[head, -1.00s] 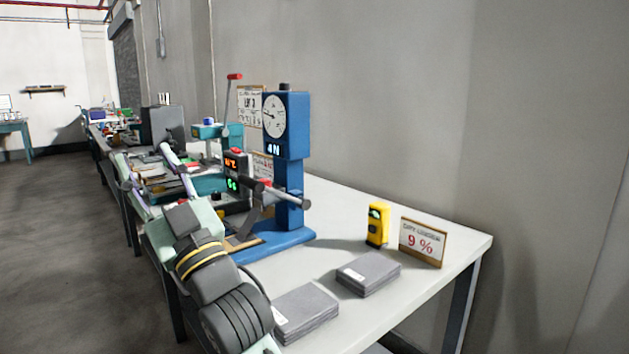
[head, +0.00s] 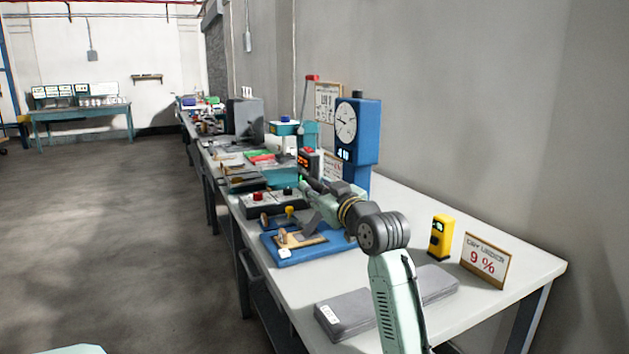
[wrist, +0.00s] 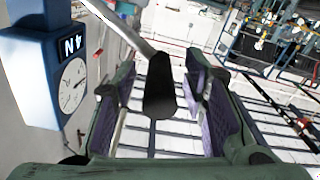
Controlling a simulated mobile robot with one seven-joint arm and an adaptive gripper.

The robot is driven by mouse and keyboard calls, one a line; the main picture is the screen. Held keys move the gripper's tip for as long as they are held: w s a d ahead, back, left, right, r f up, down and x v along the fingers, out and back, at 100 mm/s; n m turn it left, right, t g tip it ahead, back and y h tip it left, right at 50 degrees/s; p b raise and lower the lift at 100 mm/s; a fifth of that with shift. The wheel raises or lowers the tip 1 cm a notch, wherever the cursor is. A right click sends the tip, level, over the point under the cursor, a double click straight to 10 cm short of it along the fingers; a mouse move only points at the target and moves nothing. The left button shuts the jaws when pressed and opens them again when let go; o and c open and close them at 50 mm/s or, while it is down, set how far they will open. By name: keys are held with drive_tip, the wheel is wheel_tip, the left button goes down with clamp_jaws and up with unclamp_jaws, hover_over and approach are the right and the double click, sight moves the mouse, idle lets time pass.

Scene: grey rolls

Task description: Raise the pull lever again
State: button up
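The blue pull tester (head: 359,130) stands on the bench, with a round dial and a "4N" display. Its blue base (head: 285,256) carries a tan wooden piece (head: 303,241). In the wrist view the tester (wrist: 30,75) is at the left, upside down. A lever with a grey rod and a dark handle (wrist: 160,88) points in between my fingers. My gripper (wrist: 165,100) is open around the handle, with visible gaps on both sides. In the head view my gripper (head: 308,186) is in front of the tester's column; my arm hides the lever there.
A yellow device (head: 440,237), a "9 %" sign (head: 485,261) and grey slabs (head: 345,315) are on the near bench. A control box with buttons (head: 270,202) is left of the tester. A red-tipped lever (head: 311,78) rises behind. The floor at left is clear.

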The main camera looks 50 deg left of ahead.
drive_tip(key=shift+x, duration=1.5)
drive_tip(key=shift+c, duration=0.2)
clamp_jaws()
